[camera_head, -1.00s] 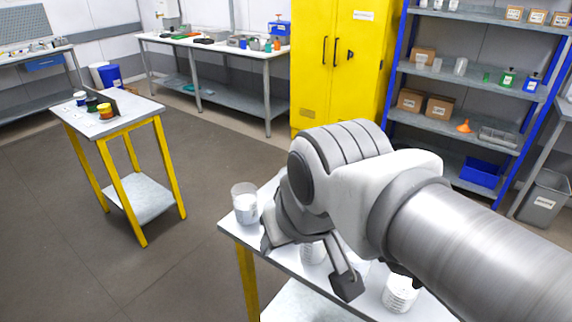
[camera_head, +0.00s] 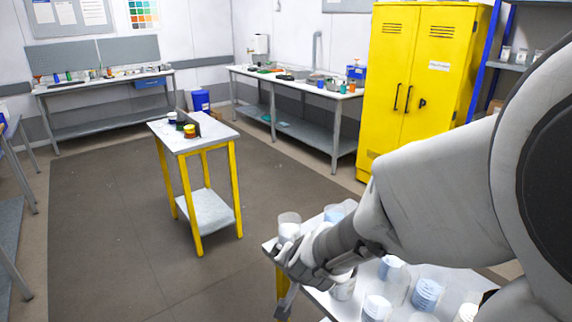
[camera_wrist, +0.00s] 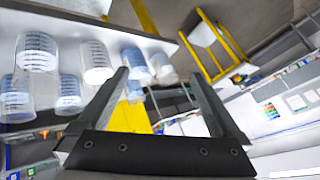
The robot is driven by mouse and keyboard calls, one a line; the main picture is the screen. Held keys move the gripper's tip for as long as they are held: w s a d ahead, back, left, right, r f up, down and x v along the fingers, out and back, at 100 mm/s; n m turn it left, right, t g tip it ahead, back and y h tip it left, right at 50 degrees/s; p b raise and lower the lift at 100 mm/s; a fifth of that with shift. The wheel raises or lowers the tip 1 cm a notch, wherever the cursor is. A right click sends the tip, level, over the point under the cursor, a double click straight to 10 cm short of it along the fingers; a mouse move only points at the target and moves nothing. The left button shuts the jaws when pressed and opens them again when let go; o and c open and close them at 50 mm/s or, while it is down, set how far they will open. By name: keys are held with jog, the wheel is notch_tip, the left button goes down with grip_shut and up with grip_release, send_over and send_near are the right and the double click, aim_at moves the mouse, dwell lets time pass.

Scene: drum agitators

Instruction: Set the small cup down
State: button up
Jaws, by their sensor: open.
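Several clear cups with printed markings stand on the white-topped table (camera_head: 272,247) at the lower right of the head view. One is at the back left corner (camera_head: 289,224), another behind my arm (camera_head: 335,212), and others further right (camera_head: 427,293). I cannot tell which is the small cup. Cups (camera_wrist: 97,62) show left of and beyond the fingers.
A small yellow-legged table (camera_head: 212,134) with several small jars and a dark upright plate stands at centre left, with open floor around it. A yellow cabinet (camera_head: 412,80), a sink bench (camera_head: 300,84) and a workbench (camera_head: 105,82) line the walls. My arm hides much on the right.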

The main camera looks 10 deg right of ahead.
jog(key=d+f+m+h, duration=0.2)
jog(key=d+f+h, duration=0.1)
jog(key=f, duration=0.1)
jog(key=m+g+h+b, duration=0.1)
jog(key=m+h+b, duration=0.2)
jog(key=h, duration=0.6)
send_near(405, 273)
jog(key=shift+x, duration=2.75)
jog(key=shift+a, duration=0.1)
grip_shut()
